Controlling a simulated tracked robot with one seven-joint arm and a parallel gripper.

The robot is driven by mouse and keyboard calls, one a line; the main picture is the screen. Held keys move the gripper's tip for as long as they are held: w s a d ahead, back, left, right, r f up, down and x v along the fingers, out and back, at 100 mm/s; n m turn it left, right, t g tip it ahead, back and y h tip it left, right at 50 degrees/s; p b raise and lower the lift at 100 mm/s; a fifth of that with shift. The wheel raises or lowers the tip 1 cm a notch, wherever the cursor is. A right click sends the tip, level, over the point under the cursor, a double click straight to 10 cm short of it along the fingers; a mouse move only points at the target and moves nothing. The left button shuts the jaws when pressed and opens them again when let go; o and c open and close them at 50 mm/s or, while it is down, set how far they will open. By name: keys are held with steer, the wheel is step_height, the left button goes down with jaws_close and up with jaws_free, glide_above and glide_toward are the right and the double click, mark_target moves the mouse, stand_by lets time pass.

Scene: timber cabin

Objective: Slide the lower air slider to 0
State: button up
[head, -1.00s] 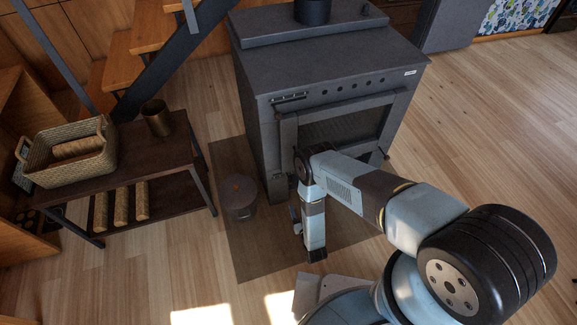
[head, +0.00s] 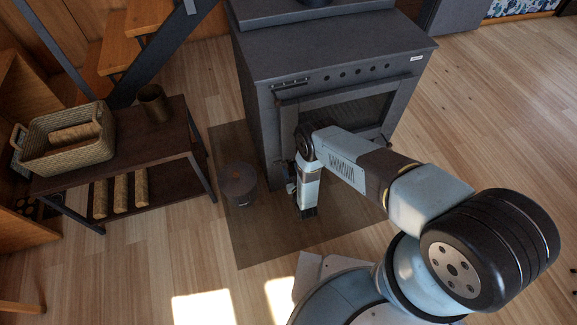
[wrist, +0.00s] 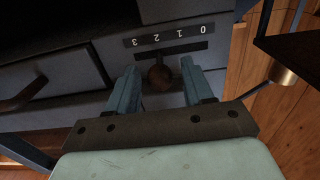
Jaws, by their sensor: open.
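The stove (head: 330,55) stands ahead of me, and its lower left front is partly hidden by my arm in the head view. In the wrist view, a dark slider scale (wrist: 168,36) reads 3, 2, 1, 0 from left to right. The round brown slider knob (wrist: 160,77) sits below it, roughly under the 2, left of the 0. My gripper (wrist: 158,74) is open, with one finger on each side of the knob. Gaps show between the knob and both fingers. In the head view the gripper is mostly hidden low by the stove front.
A dark bar handle (wrist: 22,92) is at the left in the wrist view. In the head view, a lidded pot (head: 239,184) stands on the floor mat (head: 250,240) left of my arm. A low shelf with a basket (head: 65,145) is further left. Floor on the right is clear.

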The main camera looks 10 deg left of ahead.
steer(key=shift+x, duration=1.3)
steer(key=shift+s, duration=0.1)
jaws_close()
